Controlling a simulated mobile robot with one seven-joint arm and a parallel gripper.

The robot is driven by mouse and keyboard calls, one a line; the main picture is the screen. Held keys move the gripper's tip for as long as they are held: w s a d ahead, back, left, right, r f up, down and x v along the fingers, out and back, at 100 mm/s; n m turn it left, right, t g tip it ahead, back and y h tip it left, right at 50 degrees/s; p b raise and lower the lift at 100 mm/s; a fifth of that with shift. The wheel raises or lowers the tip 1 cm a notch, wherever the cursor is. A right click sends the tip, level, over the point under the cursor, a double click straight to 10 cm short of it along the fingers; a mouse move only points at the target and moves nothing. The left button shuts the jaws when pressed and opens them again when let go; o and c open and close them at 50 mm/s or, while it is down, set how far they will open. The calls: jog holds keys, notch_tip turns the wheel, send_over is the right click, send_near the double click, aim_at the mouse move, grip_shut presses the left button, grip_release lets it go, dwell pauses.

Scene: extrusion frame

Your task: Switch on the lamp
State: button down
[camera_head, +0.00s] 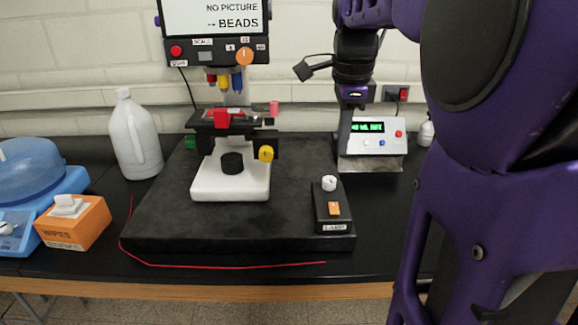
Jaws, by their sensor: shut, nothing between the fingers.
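The small black control box (320,213) labelled LAMP sits at the front right of the dark base plate. It has a white round knob (329,183) at its back and an orange rocker switch (334,208) near its front. The switch's position is too small to tell. The white microscope stand (216,187) is left of the box. No light from a lamp is plain to see. My gripper (344,146) points down, shut and empty, behind the lamp box and in front of the white display box. It appears clear of the lamp box.
A white display box (371,127) stands behind my gripper. A white jug (135,140), an orange wipes box (75,222) and a blue device (62,187) are at the left. A red line (220,266) runs along the base plate's front. My arm blocks the right side.

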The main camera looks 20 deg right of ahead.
aim_at(335, 209)
jog(key=f, duration=0.4)
jog(key=w+f+b, duration=0.1)
jog(key=f, duration=0.4)
jog(key=f+b, duration=0.1)
jog(key=f, duration=0.4)
jog(key=shift+w+d, duration=0.25)
jog(key=shift+w, duration=0.1)
jog(key=shift+w+f, duration=0.1)
jog(key=shift+f, duration=0.1)
jog(key=shift+s, duration=0.25)
jog(key=shift+s+a, duration=0.2)
jog(key=shift+s, duration=0.35)
jog(key=shift+r, duration=0.1)
